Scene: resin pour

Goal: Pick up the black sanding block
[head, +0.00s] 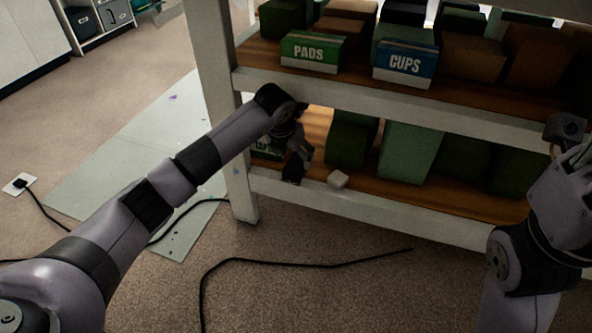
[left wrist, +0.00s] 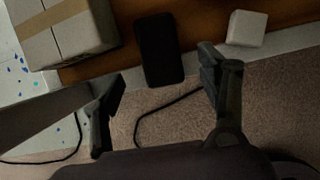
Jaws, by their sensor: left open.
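The black sanding block (left wrist: 160,50) lies on the wooden lower shelf near its front edge, seen in the left wrist view. My left gripper (left wrist: 164,95) is open and empty, with its fingers apart. The block lies beyond the fingertips, roughly between their lines, and no finger touches it. In the head view my left gripper (head: 298,160) reaches down at the lower shelf's front left. There I cannot tell the block apart from the dark fingers. Part of my right arm's end shows at the right edge, but its fingers cannot be made out.
A small white block (head: 338,179) lies right of the black block; it also shows in the left wrist view (left wrist: 246,28). A cardboard box (left wrist: 65,30) stands left of it. Green boxes (head: 408,152) stand behind. The upper shelf (head: 375,98) overhangs. A black cable (head: 300,263) lies on the floor.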

